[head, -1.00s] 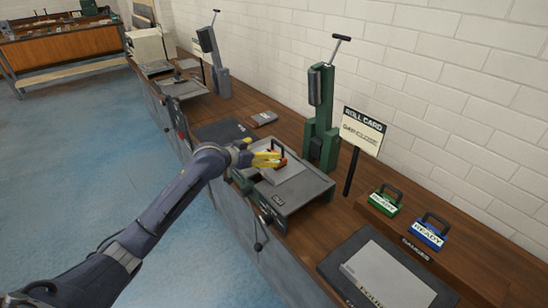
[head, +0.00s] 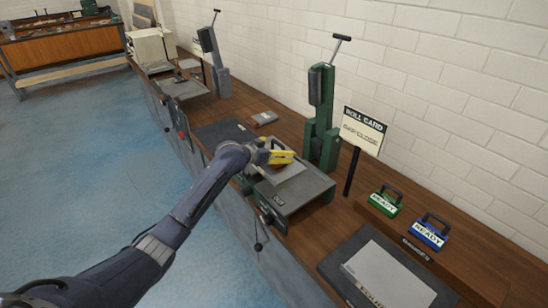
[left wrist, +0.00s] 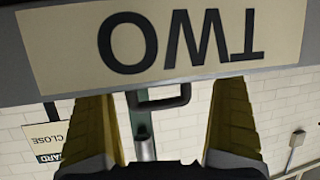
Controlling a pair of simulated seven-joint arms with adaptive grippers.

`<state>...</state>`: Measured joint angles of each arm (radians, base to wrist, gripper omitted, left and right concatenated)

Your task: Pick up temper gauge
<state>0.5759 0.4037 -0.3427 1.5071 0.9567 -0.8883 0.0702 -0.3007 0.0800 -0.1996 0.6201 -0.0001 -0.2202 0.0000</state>
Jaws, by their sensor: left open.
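A block with a cream label reading "TWO" (left wrist: 260,65), upside down in the left wrist view, fills the top of that view. A dark handle (left wrist: 162,104) sticks out from it toward the space between my yellow fingers. I cannot tell whether this block is the temper gauge; no label in view names it. My left gripper (head: 284,157) is open over the grey tray (head: 302,191) of the green-levered press, and both its fingers show apart in the left wrist view (left wrist: 165,120). The gripper hides the block in the head view. My right gripper is not in view.
The green press (head: 321,125) stands just behind the tray, near the wall. A "ROLL CARD" sign (head: 362,130) is right of it. Green (head: 385,201) and blue (head: 430,232) "READY" blocks sit on a wooden ledge. A dark mat (head: 332,267) lies front right.

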